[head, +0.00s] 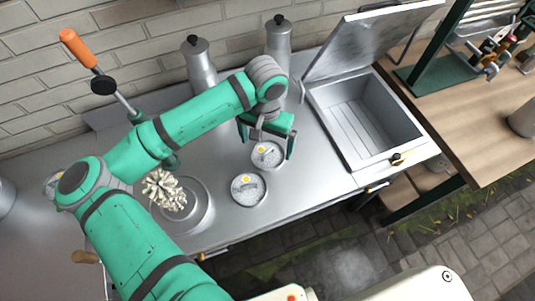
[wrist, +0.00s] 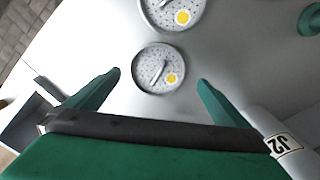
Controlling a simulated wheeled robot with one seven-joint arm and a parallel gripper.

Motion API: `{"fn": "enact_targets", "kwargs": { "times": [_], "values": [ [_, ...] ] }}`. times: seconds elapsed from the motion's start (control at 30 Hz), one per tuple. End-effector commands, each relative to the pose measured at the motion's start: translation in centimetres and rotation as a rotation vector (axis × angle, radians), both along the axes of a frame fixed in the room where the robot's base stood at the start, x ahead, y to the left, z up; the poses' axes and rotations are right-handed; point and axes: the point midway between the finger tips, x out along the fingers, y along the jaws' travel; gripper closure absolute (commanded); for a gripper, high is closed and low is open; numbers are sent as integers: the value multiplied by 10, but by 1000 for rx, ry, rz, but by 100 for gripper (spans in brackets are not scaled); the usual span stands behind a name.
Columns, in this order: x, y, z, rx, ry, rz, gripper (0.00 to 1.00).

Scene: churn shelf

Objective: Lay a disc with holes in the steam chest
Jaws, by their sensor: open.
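The steam chest (head: 366,154) is a grey metal box at the right of the counter, its lid (head: 370,40) raised and its inside bare. A pale round disc with holes (head: 267,154), with a yellow spot and a handle, lies flat on the counter left of the chest. A second such disc (head: 249,189) lies nearer the front edge. My gripper (head: 267,138) is open and empty above the first disc. In the wrist view, that disc (wrist: 158,68) shows between and just beyond the open fingers (wrist: 160,80), and the second disc (wrist: 172,12) is cut by the top edge.
Two metal cans with black knobs (head: 199,65) (head: 278,42) stand at the back, near my arm. A round metal base with a cream ruffled piece (head: 165,190) stands left of the discs. An orange-handled lever (head: 78,48) rises at the left. A wooden table (head: 480,125) adjoins the chest.

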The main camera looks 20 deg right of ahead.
Motion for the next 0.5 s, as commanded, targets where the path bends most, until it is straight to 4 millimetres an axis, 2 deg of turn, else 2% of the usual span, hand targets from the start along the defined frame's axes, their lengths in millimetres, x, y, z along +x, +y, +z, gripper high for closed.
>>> {"fn": "enact_targets", "kwargs": {
  "times": [0.3,0.5],
  "values": [
    [0,-4,-41,2,1,2,0],
    [0,-4,-46,1,0,2,0]
  ]
}}
